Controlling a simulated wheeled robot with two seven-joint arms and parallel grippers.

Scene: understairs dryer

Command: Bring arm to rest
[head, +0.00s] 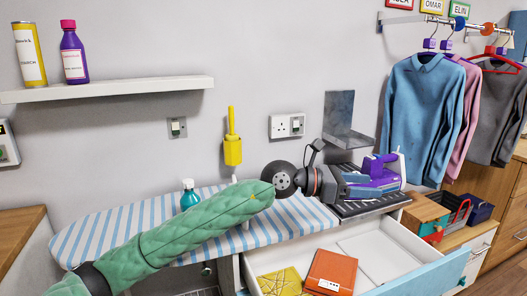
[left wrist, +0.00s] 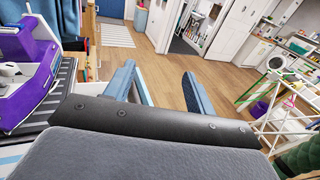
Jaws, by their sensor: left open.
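My left arm, in a green quilted sleeve, reaches across the striped ironing board from the lower left in the head view. My left gripper (head: 348,184) is at its end, just left of the purple iron (head: 374,176) and partly overlapping it in the picture; contact cannot be told. In the left wrist view the two fingers of the gripper (left wrist: 160,78) stand apart with nothing between them, and wood floor shows beyond. The iron (left wrist: 28,88) is at the left edge there, on a dark ribbed rest (left wrist: 62,88). My right gripper is in neither view.
An open drawer (head: 420,284) below holds an orange box (head: 331,272) and a yellow patterned item (head: 281,283). Shirts (head: 421,115) hang at right. A shelf (head: 110,90) is at upper left.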

